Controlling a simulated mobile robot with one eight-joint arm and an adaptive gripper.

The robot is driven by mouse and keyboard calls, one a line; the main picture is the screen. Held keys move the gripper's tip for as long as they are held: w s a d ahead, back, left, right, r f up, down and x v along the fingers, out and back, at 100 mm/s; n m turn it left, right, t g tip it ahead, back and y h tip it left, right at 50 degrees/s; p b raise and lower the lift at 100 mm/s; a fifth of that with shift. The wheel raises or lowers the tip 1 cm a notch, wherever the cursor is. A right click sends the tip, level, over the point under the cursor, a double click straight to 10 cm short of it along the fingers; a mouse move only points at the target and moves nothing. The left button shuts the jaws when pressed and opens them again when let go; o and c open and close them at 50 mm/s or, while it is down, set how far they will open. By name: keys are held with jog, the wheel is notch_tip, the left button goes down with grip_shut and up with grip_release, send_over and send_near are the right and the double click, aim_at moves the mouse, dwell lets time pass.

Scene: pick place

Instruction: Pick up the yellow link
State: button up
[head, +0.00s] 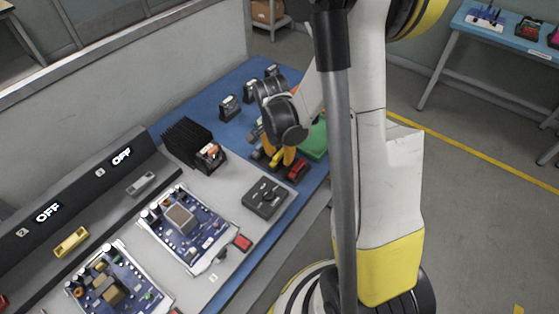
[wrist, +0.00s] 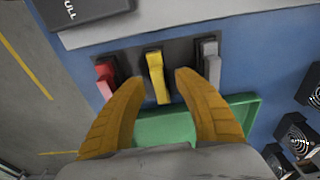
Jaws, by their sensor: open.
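The yellow link (wrist: 158,78) stands in a dark holder (wrist: 138,56) in the wrist view, between a red link (wrist: 106,76) on the left and a grey link (wrist: 211,66) on the right. My gripper (wrist: 158,82) is open, with its two orange fingers spread on either side of the yellow link's near end. I cannot tell whether the fingers touch any link. In the head view my gripper (head: 280,157) is low over the holder at the far end of the bench, and the yellow link is mostly hidden there. The red link (head: 298,169) shows beside it.
A green tray (head: 315,141) lies by the holder. A dark box (head: 265,197) sits nearer on the bench, and a black finned block (head: 190,140) stands to the left. Circuit boards (head: 184,222) fill the near bench. Black fan-like parts (wrist: 296,136) are at the right in the wrist view.

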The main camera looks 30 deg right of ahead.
jog(key=shift+r, duration=0.1)
grip_shut()
jog(key=shift+r+p, duration=0.45)
jog(key=shift+r, duration=0.15)
jog(key=r, duration=0.1)
jog(key=r+p, duration=0.2)
jog(key=r, duration=0.1)
jog(key=shift+s+d, duration=0.35)
jog(key=shift+s, duration=0.05)
jog(key=s+d+r+p, duration=0.6)
jog(key=s+d+r, duration=0.1)
jog(key=r, duration=0.2)
jog(key=shift+s+r+p, duration=0.2)
jog(key=shift+s+p, duration=0.1)
jog(key=shift+s, duration=0.1)
jog(key=shift+d, duration=0.1)
